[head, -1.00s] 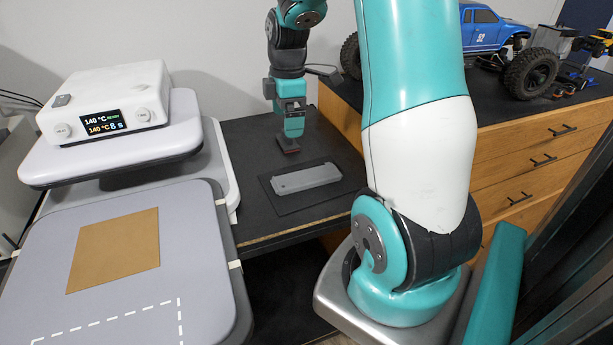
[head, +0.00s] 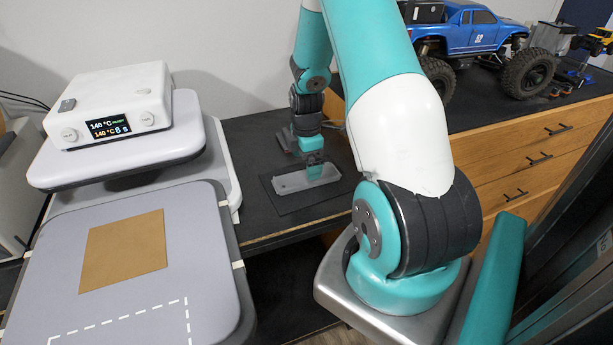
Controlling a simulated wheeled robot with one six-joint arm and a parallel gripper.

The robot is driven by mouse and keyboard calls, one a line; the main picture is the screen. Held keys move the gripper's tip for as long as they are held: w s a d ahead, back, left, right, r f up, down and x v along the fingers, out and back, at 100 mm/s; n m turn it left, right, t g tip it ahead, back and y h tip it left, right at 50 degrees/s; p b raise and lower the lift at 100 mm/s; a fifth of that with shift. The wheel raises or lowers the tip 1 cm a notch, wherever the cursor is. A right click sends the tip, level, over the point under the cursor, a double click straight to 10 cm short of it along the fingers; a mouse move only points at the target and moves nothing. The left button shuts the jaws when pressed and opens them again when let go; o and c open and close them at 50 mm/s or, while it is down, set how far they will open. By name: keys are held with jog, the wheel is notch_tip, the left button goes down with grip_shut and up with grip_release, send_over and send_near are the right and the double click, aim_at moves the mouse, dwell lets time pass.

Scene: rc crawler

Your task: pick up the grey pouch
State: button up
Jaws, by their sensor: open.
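The grey pouch (head: 297,181) lies flat on a dark mat (head: 283,204) on the black table beside the heat press. My gripper (head: 314,172) is down over the right part of the pouch, with its fingers at or just above the surface. It is open. The fingertips are small and partly merge with the pouch, so I cannot tell whether they touch it.
A heat press (head: 118,155) with a tan sheet (head: 123,250) on its lower plate stands at the left. A wooden drawer cabinet (head: 540,155) with a blue RC crawler (head: 478,38) on top stands at the right. The table's front edge is close to the mat.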

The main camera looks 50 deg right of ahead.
jog(key=shift+f+p, duration=0.9)
jog(key=shift+f, duration=1.4)
jog(key=c, duration=1)
